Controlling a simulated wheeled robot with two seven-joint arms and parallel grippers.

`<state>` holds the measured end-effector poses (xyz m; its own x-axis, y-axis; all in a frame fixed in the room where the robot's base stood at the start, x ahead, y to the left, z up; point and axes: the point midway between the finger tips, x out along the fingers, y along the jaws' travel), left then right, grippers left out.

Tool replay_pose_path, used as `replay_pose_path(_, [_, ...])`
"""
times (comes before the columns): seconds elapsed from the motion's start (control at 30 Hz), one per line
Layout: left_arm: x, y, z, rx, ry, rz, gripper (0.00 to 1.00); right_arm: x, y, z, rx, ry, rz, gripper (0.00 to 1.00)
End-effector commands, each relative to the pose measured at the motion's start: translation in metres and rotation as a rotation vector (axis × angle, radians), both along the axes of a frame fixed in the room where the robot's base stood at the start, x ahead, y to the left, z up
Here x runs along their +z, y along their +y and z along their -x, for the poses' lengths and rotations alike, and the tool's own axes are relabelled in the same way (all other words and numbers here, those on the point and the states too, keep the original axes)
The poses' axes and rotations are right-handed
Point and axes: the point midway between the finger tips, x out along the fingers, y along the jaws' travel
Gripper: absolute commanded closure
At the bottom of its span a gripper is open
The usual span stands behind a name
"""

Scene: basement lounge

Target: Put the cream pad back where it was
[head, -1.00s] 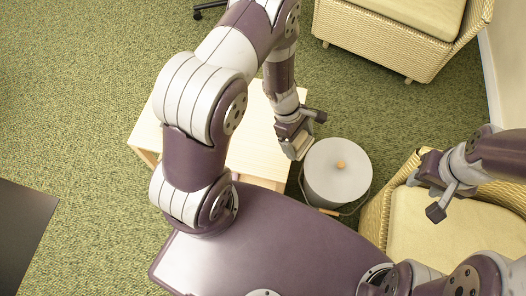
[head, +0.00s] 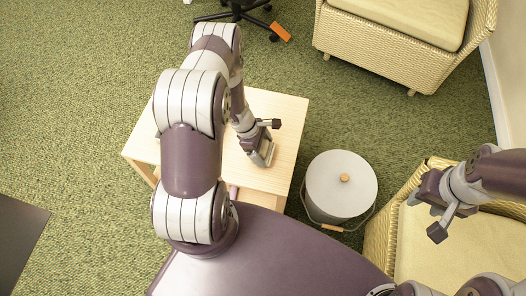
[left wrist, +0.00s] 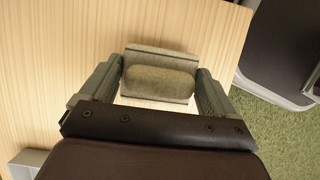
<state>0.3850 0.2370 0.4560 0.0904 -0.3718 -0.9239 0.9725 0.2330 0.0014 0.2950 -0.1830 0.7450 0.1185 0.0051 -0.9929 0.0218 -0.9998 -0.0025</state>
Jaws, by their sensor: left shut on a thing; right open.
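The cream pad (left wrist: 160,80), a small blocky piece with a rounded, worn-looking cushion and pale edges, sits between the fingers of my left gripper in the left wrist view. My left gripper (head: 264,154) is shut on it. In the head view, the gripper points down over the right part of a light wooden table (head: 285,115). The table top (left wrist: 60,60) fills much of the left wrist view behind the pad. I cannot tell whether the pad touches the wood. My right gripper (head: 436,212) is open and empty above the wicker armchair at right.
A grey lidded bucket (head: 340,185) stands on the carpet right of the table. Wicker armchairs with cream cushions stand at top right (head: 385,45) and lower right (head: 455,245). An orange piece (head: 281,31) lies by a dark chair base (head: 240,12). Green carpet is open at left.

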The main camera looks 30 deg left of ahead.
Motion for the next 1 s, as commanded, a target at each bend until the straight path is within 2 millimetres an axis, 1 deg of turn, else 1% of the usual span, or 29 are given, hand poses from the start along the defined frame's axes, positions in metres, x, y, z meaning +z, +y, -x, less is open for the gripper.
replay_pose_path(0.03, [-0.014,0.0,0.0,0.0,0.002,0.001,0.35,-0.008,0.0,0.0,0.0,0.0,0.0,0.57])
replay_pose_path(0.07, [-0.017,0.0,0.0,0.001,0.002,0.0,0.35,-0.009,0.0,0.0,0.0,0.0,0.0,0.57])
replay_pose_path(0.27, [-0.016,0.0,0.0,0.0,0.0,0.0,0.35,-0.006,0.0,0.0,0.0,0.0,0.0,0.57])
replay_pose_path(0.4, [-0.02,-0.001,0.0,0.0,0.0,0.0,0.35,-0.01,0.0,0.0,0.0,0.0,0.0,0.57])
replay_pose_path(0.43, [-0.02,-0.001,0.0,0.0,0.0,0.0,0.07,-0.01,0.0,0.0,0.0,0.0,0.0,0.57])
replay_pose_path(0.47, [-0.019,-0.001,0.0,0.0,0.0,0.0,0.0,-0.009,0.0,0.0,0.0,0.0,0.0,0.57])
replay_pose_path(0.67, [-0.018,-0.001,0.0,0.0,0.0,0.0,0.0,-0.008,0.0,0.0,0.0,0.0,0.0,0.57])
replay_pose_path(0.77, [-0.009,0.001,0.0,0.001,-0.001,0.0,0.0,-0.002,0.0,0.0,0.0,0.0,0.0,0.57])
replay_pose_path(0.87, [0.012,0.008,0.001,0.001,-0.002,0.0,0.0,0.007,0.0,0.0,0.0,0.0,0.0,0.57])
replay_pose_path(1.0, [0.049,0.023,0.005,0.003,-0.003,-0.001,0.0,0.021,0.0,0.0,0.0,0.0,0.0,0.57])
